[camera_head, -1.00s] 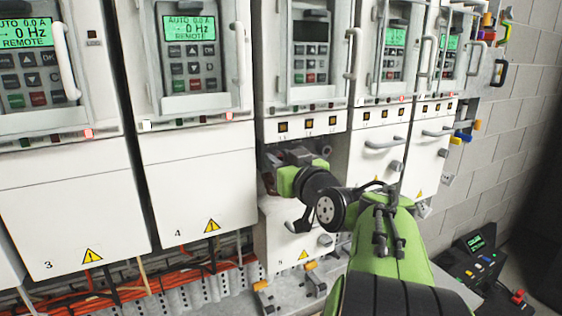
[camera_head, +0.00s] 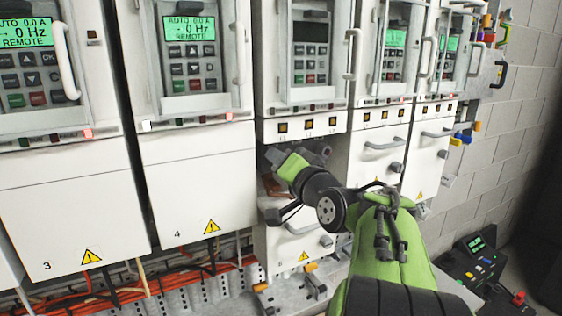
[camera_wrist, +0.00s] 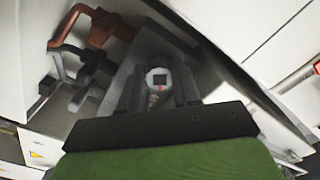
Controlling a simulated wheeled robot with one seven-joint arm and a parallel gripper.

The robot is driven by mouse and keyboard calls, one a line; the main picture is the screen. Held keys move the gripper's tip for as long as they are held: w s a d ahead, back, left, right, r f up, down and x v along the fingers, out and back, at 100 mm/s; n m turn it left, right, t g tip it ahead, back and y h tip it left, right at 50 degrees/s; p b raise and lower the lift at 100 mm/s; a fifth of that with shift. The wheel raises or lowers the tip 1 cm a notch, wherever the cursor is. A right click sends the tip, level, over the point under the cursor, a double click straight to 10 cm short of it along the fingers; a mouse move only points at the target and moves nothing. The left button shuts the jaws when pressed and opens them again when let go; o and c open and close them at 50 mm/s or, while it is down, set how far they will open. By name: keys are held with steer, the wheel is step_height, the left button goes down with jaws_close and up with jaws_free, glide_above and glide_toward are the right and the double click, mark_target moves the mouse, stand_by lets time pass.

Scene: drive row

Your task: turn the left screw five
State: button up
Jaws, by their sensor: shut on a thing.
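Drive five's display (camera_head: 311,32) is dark, and its lower compartment is open, with the cover (camera_head: 290,240) low at the front. My gripper (camera_head: 275,158) reaches into this opening. In the wrist view a round light-grey screw (camera_wrist: 159,77) with a dark square recess and a small red mark sits between my two dark fingers (camera_wrist: 159,92), which are closed on it. In the head view my gripper hides this screw. A grey round end (camera_head: 326,150) shows in the opening right of my gripper.
Drive four's closed cover (camera_head: 195,190) stands left of the opening; another drive's cover (camera_head: 378,150) with a handle stands right. Orange cables (camera_head: 190,278) run below. In the wrist view, brown and black parts (camera_wrist: 85,50) lie at left inside the compartment.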

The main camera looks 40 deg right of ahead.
steer(key=m+p, duration=0.3)
steer(key=m, duration=0.8)
steer(key=shift+m, duration=0.4)
steer(key=shift+f, duration=0.1)
steer(key=o, duration=1.1)
steer(key=shift+c, duration=0.2)
steer(key=b+v, duration=0.2)
steer(key=v, duration=1.4)
steer(key=shift+w, duration=0.15)
